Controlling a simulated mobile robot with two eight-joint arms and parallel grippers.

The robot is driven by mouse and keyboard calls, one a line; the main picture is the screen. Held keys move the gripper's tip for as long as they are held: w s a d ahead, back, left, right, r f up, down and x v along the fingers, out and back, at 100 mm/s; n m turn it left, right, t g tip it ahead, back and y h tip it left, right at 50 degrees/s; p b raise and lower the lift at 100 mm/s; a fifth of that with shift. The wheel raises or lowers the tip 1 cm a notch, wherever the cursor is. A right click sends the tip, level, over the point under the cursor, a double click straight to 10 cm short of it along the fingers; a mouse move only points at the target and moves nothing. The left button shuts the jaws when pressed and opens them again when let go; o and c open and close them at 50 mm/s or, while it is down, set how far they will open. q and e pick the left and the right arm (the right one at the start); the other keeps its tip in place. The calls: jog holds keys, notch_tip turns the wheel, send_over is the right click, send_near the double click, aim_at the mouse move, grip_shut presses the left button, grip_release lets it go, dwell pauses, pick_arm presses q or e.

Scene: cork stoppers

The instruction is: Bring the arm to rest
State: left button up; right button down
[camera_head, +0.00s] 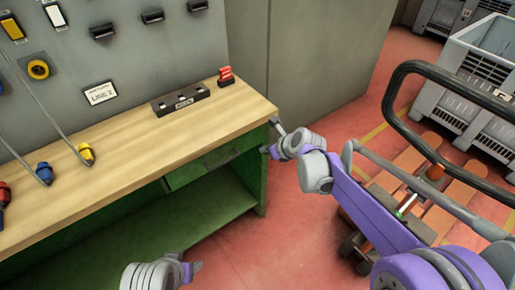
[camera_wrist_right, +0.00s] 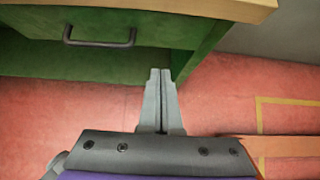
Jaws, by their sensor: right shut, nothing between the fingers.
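My right arm (camera_head: 365,205) reaches out over the floor beside the right end of the workbench (camera_head: 215,112). My right gripper (camera_head: 276,124) is near the bench's front right corner. In the right wrist view its two grey fingers (camera_wrist_right: 161,98) are together with nothing between them, pointing toward the green bench leg and the drawer. Whether the fingertips touch the bench is hard to tell. Part of my left arm (camera_head: 150,275) shows at the bottom edge of the head view; its fingers are not seen.
A black holder (camera_head: 180,101) and a red block (camera_head: 226,76) sit on the benchtop. The drawer has a dark handle (camera_wrist_right: 99,42). A cart with a black handle (camera_head: 394,115) stands right, near grey crates (camera_head: 490,70). Red floor (camera_head: 290,225) is open between bench and cart.

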pick_arm(q)
jog(key=shift+s+r, duration=0.1)
jog(key=shift+r, duration=0.1)
pick_arm(e)
jog(key=v, duration=0.3)
jog(key=s+d+f+n+g+h, duration=0.15)
jog(key=s+d+n, duration=0.25)
jog(key=s+n, duration=0.65)
jog(key=s+d+f+n+h+p, duration=0.15)
jog(key=s+d+n, duration=0.35)
jog(key=s+n, duration=0.55)
jog(key=s+d+f+n+g+h, duration=0.15)
jog(key=s+d+n, duration=0.25)
jog(key=s+n, duration=0.65)
pick_arm(q)
notch_tip(320, 180, up, 14)
jog(key=w+p, duration=0.2)
jog(key=p, duration=0.9)
jog(key=shift+f+t, duration=0.2)
jog(key=shift+t, duration=0.1)
pick_arm(e)
notch_tip(320, 180, up, 12)
jog(key=m+t, duration=0.1)
jog(key=m, duration=0.1)
jog(key=shift+d+r+m+h, duration=0.15)
jog(key=shift+r+m+h, duration=0.1)
jog(key=shift+m+h, duration=0.15)
jog(key=shift+w, duration=0.1)
